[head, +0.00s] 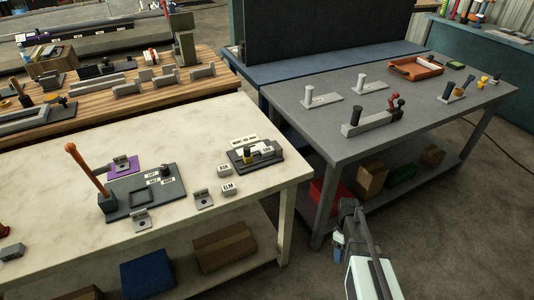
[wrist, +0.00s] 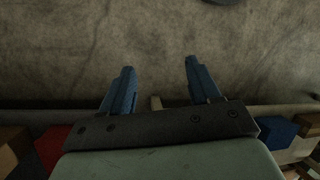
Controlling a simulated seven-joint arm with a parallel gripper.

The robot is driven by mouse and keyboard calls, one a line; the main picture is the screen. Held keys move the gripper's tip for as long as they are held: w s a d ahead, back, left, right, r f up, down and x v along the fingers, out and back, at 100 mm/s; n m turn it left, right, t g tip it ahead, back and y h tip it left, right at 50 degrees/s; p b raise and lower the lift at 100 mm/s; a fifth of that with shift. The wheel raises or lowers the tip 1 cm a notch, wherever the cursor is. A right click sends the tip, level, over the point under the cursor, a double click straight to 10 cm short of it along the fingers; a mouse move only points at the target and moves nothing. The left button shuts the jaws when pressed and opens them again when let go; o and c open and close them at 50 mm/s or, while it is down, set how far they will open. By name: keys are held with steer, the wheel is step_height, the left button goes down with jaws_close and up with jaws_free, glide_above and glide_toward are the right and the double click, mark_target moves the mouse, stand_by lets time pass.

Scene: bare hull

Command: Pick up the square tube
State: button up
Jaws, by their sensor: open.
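I cannot single out the square tube with certainty. A long grey bar (head: 372,123) on the grey table (head: 450,108) has a black upright cylinder at its left end and a red and black clamp-like part at its right. On the pale table (head: 50,170), an orange rod (head: 86,170) leans up beside a dark plate with a square recess (head: 145,199). My gripper (wrist: 158,68) is open and empty, with two blue fingers apart. In the head view it is low at front right, beside the grey table's front and away from both objects.
An orange-brown tray (head: 416,73) sits at the back of the grey table. Small grey brackets, labelled blocks and a dark fixture (head: 255,154) stand on the pale table. Boxes, including a red one (head: 328,193), fill the lower shelves. A gap of floor separates the two tables.

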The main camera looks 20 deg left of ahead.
steer(key=w+a+r+n+t, duration=0.1)
steer(key=w+a+r+n, duration=0.2)
steer(key=w+a+r, duration=0.4)
steer(key=w+a+r+n+t, duration=0.1)
steer(key=w+a+r+n, duration=0.25)
steer(key=r, duration=0.55)
steer(key=w+a+r+n+t, duration=0.1)
steer(key=w+a+r+n, duration=0.2)
steer(key=w+a+r, duration=0.35)
steer(key=a+r+n+y, duration=0.1)
steer(key=a+r+n, duration=0.5)
steer(key=a+r, duration=1.3)
glide_above(267, 150)
steer(key=shift+m, duration=0.25)
step_height(267, 150, down, 8)
steer(key=shift+s+d, duration=0.1)
steer(key=shift+f, duration=2.8)
steer(key=shift+w, duration=0.2)
steer(key=c, duration=1.1)
